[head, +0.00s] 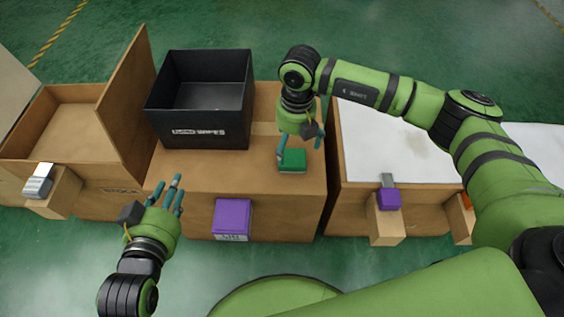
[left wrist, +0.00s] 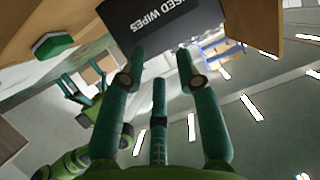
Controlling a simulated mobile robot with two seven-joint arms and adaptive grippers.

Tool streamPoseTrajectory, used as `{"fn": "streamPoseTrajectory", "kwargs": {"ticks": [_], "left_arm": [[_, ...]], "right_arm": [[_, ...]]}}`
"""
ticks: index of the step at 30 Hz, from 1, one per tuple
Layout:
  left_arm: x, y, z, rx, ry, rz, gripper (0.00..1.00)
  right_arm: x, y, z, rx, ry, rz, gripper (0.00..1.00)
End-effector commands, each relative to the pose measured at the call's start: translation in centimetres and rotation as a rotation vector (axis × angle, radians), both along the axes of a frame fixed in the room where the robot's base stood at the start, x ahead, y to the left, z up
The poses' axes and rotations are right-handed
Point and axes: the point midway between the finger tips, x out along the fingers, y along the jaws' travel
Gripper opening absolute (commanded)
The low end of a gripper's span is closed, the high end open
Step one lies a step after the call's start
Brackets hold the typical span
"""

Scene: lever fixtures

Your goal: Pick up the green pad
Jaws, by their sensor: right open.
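The green pad (head: 292,160) lies flat on the wooden bench top, right of the black bin. It also shows in the left wrist view, at the upper left (left wrist: 54,46). My right gripper (head: 301,152) is open and pointing down above the pad, with its fingers spread and nothing between them. I cannot tell whether a finger touches the pad. In the left wrist view the right gripper (left wrist: 72,92) is apart from the pad. My left gripper (head: 168,190) is open and empty at the bench's front left, away from the pad.
A black open bin (head: 202,135) marked "WIPES" stands on the bench (head: 240,178). A purple block (head: 232,218) is on the bench front. A white-topped bench (head: 390,140) with a purple-capped lever (head: 388,198) is at right. A wooden box (head: 70,130) with a grey lever (head: 38,182) is at left.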

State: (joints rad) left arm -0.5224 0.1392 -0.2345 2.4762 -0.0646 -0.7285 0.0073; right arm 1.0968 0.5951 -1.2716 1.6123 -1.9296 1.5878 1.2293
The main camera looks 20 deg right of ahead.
Motion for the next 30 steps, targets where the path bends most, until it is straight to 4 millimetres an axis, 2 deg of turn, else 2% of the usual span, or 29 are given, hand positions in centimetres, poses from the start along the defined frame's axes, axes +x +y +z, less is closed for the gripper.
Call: {"fn": "streamPoseTrajectory", "kwargs": {"ticks": [2, 6, 14, 24, 30], "left_arm": [[0.1, -0.3, 0.9, -0.011, -0.046, -0.006, 0.33], [0.6, -0.8, 2.8, -0.032, -0.135, -0.019, 0.33], [0.9, -1.6, 5.0, -0.06, -0.252, -0.038, 0.33], [0.1, -3.5, 11.7, -0.152, -0.599, -0.095, 0.33], [-0.8, -4.0, 14.1, -0.186, -0.718, -0.115, 0.33]], "right_arm": [[0.2, -0.6, -0.5, -0.032, -0.014, -0.003, 0.98], [0.2, -0.7, -1.3, -0.035, -0.014, -0.005, 0.98], [0.2, -0.4, -2.5, -0.032, -0.013, -0.003, 0.98], [0.4, -0.1, -5.7, -0.031, -0.012, -0.004, 0.98], [0.4, -0.1, -6.8, -0.031, -0.012, -0.003, 0.98]]}}
